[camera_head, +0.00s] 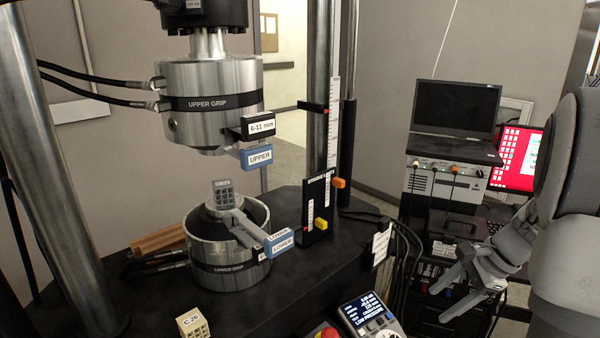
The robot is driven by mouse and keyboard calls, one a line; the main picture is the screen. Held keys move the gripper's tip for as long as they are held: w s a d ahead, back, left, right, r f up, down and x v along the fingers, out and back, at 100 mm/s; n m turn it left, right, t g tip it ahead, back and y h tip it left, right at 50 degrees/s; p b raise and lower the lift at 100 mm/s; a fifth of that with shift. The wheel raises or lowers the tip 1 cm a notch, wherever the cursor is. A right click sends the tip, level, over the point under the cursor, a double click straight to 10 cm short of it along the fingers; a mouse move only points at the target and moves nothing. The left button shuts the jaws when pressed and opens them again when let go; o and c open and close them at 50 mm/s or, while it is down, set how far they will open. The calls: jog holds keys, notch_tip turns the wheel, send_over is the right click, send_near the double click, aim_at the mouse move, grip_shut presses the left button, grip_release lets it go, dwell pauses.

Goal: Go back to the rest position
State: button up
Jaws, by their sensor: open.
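My gripper (447,283) is at the right of the head view, with its fingers apart and nothing between them. It hangs in front of the equipment cart, clear of the test machine. A small grey lattice specimen (224,193) with a label stands in the lower grip (229,276). The upper grip (208,85) hangs above it with a gap between. A second, beige lattice block (193,324), labelled C 26, sits at the front edge of the machine base.
Blue-ended UPPER (258,158) and LOWER (279,243) handles stick out from the grips. A handheld controller (370,315) and a red button (327,332) are at the front. A cart with a laptop (455,108) stands behind my gripper. Steel columns (50,170) flank the grips.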

jog(key=s+a+r+n+t+h+p, duration=0.3)
jog(key=s+a+r+n+h, duration=0.1)
jog(key=s+a+r+n, duration=1)
jog(key=a+r+n, duration=0.1)
jog(key=a+n, duration=0.3)
jog(key=shift+a+r, duration=0.2)
jog(key=shift+r, duration=0.05)
jog(key=shift+a+n, duration=0.15)
jog(key=shift+n, duration=0.15)
